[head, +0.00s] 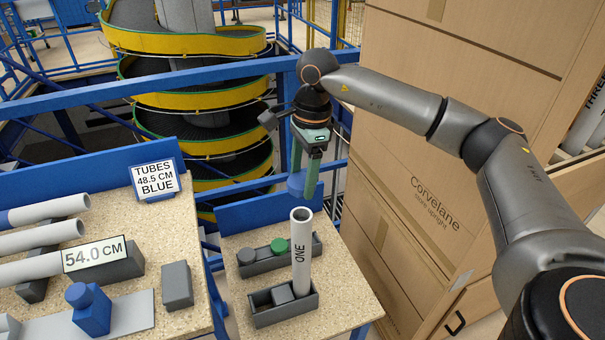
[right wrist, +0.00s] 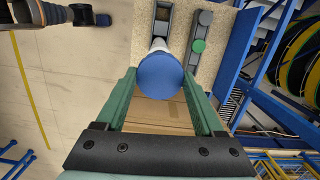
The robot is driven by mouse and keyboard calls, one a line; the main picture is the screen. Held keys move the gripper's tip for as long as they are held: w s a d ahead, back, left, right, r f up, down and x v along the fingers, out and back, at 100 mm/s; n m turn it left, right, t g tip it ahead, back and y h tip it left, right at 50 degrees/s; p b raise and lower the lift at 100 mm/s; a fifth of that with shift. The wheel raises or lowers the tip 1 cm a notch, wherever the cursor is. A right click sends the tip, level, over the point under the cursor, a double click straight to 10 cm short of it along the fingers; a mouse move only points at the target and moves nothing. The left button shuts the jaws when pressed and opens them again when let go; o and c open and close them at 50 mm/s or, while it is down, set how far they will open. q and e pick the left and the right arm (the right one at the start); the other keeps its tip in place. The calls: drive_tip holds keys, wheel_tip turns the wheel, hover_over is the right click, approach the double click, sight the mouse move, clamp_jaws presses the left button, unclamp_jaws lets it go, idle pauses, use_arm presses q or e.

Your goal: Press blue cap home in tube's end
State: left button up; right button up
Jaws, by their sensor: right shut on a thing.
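The white tube (head: 301,255), marked ONE, stands upright in a grey holder (head: 284,315) on the small right table. Its open top end faces up and shows uncovered in the head view. My right gripper (head: 304,178), with green fingers, is shut on the blue cap (head: 297,185) just above and behind the tube's mouth in the head view, apart from it. In the right wrist view the blue cap (right wrist: 160,75) sits between the fingers and hides most of the tube (right wrist: 158,45). My left gripper is not in view.
A grey rack (head: 258,268) holds a grey cap (head: 246,256) and a green cap (head: 279,246) behind the tube. The left bench has tubes, signs and a blue block (head: 91,310). A blue rail and spiral conveyor (head: 190,110) stand behind; cartons (head: 420,200) stand right.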

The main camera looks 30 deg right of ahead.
sight(302, 195)
drive_tip(key=shift+f+b, duration=1.7)
drive_tip(key=shift+f, duration=0.9)
drive_tip(key=shift+f, duration=1.5)
drive_tip(key=o, duration=1.1)
drive_tip(key=shift+r, duration=0.15)
drive_tip(key=r, duration=0.4)
drive_tip(key=d+r, duration=0.1)
drive_tip(key=r, duration=0.7)
drive_tip(key=shift+s+d+r, duration=0.1)
drive_tip(key=shift+s+d, duration=0.05)
drive_tip(key=shift+d, duration=0.1)
